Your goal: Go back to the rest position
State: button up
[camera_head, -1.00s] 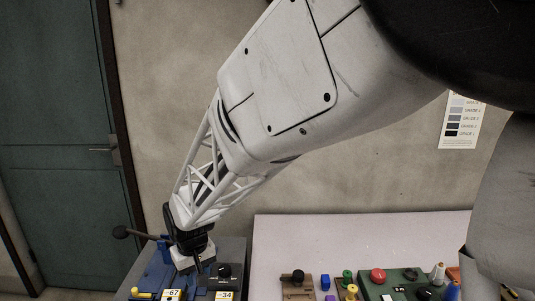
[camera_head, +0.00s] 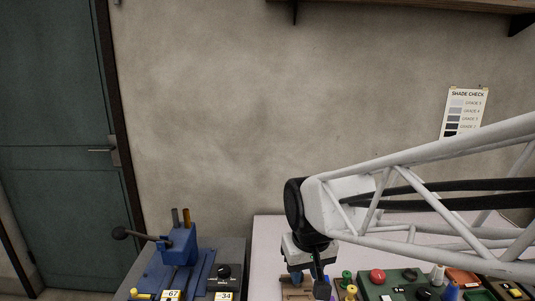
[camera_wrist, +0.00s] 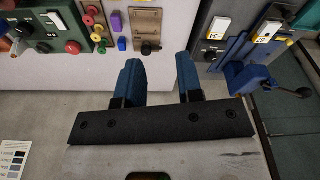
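My gripper (camera_head: 308,270) hangs from my arm near the middle of the head view, in front of the left part of the pale table (camera_head: 268,232). In the wrist view my gripper (camera_wrist: 159,64) shows two blue fingers set well apart with nothing between them, so it is open and empty. No cloth shows in either view.
A blue lever press (camera_head: 178,245) stands on a grey bench at left, beside a black knob (camera_head: 223,271). A green panel with a red button (camera_head: 377,275) and several small coloured pieces lie along the table. A shade chart (camera_head: 465,108) hangs on the wall.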

jog(key=s+d+r+m, duration=0.1)
jog(key=s+d+m, duration=0.2)
jog(key=s+d, duration=0.8)
jog(key=shift+s+r+t+h, duration=0.2)
jog(key=shift+s+t+h, duration=0.15)
jog(key=shift+s, duration=0.3)
